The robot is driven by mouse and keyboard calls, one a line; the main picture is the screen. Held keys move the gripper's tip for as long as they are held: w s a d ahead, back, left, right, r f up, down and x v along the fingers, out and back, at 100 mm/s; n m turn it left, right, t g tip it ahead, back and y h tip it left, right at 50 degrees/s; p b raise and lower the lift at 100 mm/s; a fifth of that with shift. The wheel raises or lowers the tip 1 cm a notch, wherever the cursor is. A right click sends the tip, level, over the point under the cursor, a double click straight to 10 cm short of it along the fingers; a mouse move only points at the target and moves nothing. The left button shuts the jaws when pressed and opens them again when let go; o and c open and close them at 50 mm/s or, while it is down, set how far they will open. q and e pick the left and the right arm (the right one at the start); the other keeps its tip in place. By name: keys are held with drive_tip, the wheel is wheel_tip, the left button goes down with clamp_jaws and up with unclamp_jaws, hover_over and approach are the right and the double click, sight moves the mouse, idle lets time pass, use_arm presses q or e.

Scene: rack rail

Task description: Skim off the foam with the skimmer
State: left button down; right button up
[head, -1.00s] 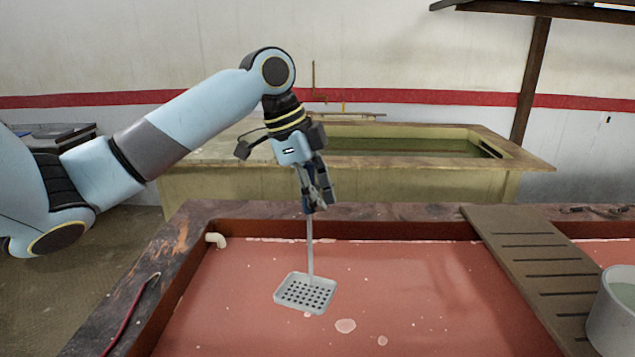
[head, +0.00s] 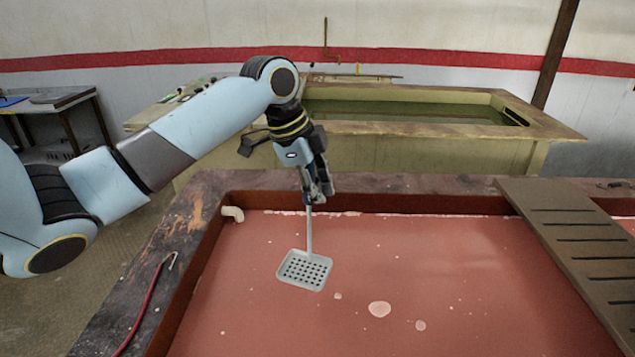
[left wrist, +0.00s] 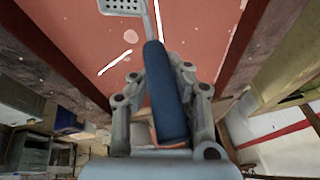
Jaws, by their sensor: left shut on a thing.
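My left gripper (head: 319,194) is shut on the blue handle of the skimmer and holds it above the far part of the vat. The skimmer (head: 304,270) has a grey square perforated head on a thin shaft, hanging down over the red liquid (head: 450,270). I cannot tell whether the head touches the liquid. In the left wrist view the blue handle (left wrist: 166,95) sits between the fingers. Pale foam patches (head: 379,309) float to the right of and nearer than the skimmer head, with small specks around. My right gripper is not in view.
A slatted board (head: 570,250) lies across the vat on the right. A white pipe end (head: 232,214) sticks out at the far left corner. A second tank (head: 400,150) stands behind.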

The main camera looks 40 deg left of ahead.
use_arm(q)
drive_tip(key=shift+d+f+b, duration=0.15)
drive_tip(key=shift+f+b, duration=3.1)
drive_tip(key=shift+f, duration=1.65)
